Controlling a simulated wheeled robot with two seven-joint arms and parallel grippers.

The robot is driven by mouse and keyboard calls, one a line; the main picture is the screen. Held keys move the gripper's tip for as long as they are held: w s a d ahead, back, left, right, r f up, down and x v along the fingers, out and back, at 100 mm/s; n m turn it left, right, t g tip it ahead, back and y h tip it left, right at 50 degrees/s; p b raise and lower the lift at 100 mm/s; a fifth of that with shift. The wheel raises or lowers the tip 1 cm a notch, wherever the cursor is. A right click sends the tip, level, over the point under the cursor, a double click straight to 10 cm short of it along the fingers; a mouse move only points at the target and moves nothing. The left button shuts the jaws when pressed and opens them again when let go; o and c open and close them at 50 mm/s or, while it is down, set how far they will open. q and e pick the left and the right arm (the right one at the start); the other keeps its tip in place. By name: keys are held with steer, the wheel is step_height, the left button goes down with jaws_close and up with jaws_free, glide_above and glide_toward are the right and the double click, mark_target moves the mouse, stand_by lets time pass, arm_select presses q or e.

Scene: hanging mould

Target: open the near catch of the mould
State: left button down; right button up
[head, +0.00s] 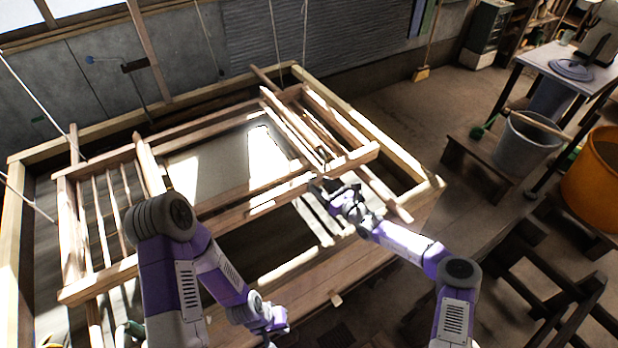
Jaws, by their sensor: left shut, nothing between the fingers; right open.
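The mould (215,208) is a wooden frame with slatted ends, lying across a large wooden vat. My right gripper (326,184) is open at the mould's near right corner, close to or touching the near rail; I cannot tell which. A small dark fitting (324,153) shows on the wood just beyond it. I cannot make out the near catch for certain; my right gripper may cover it. My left gripper (270,340) is low at the bottom edge, partly cut off, shut and empty. It is apart from the mould, in front of the vat's near side.
The vat's pale rim (360,122) surrounds the mould. Cords (40,97) hang on the left and at the back. A grey bucket (522,148) and an orange tub (597,180) stand at right. Dark wooden trestles (540,275) stand at lower right. Open floor lies behind the vat's right side.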

mark_target(309, 175)
steer(key=shift+b+x, duration=0.8)
steer(key=shift+x, duration=2.65)
steer(key=shift+s+r, duration=0.1)
jaws_close()
